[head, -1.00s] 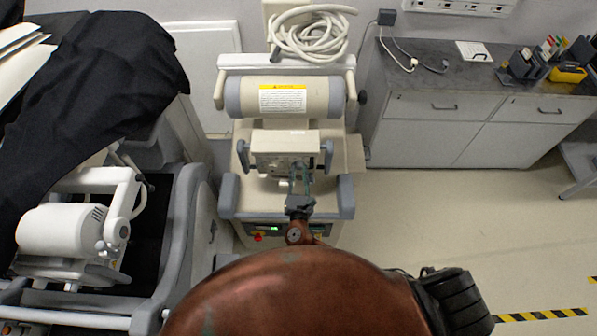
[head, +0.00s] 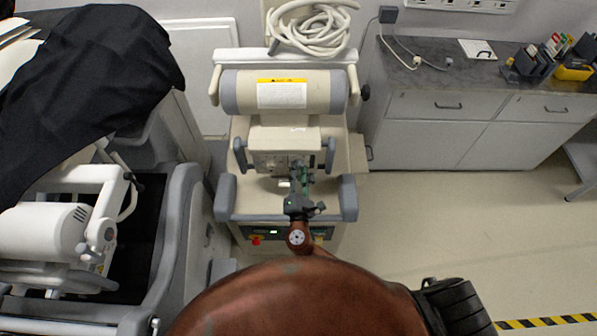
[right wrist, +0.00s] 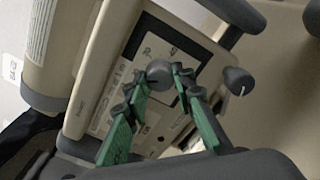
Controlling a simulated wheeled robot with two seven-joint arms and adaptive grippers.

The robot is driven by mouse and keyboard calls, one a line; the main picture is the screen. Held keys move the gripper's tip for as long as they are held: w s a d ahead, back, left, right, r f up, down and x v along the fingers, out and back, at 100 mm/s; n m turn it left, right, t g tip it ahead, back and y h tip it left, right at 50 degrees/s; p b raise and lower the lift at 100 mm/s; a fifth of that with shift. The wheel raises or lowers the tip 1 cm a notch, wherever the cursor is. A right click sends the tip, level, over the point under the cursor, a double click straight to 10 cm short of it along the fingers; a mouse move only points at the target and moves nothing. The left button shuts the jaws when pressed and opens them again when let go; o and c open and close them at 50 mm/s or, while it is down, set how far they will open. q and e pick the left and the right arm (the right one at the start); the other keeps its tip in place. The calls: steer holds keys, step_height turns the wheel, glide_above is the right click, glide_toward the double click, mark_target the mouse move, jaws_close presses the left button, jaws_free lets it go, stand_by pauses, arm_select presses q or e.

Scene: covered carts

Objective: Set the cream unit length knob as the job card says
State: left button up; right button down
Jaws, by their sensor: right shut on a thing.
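The cream unit (head: 262,196) stands in the middle of the head view, with a labelled cylinder across its top. My right gripper (head: 301,172) reaches its front panel (head: 270,160). In the right wrist view, the green-padded fingers (right wrist: 161,82) are shut on a round grey knob (right wrist: 160,71) on the panel. Its pointer mark is hidden or unclear, and the panel print is too small to read. A second, dark knob (right wrist: 238,81) with a white mark sits free to the right. My left gripper is not in view. I cannot identify the job card for certain.
A white machine (head: 45,232) on a grey-railed cart, partly under black cloth (head: 85,85), stands at left. A grey cabinet (head: 420,125) at right bears a white sheet (head: 476,48) and holders. Coiled hose (head: 308,28) hangs behind. Open floor lies right of the unit.

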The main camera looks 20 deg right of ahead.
stand_by(0.3)
steer(key=c, duration=1.6)
jaws_free()
steer(key=v, duration=1.2)
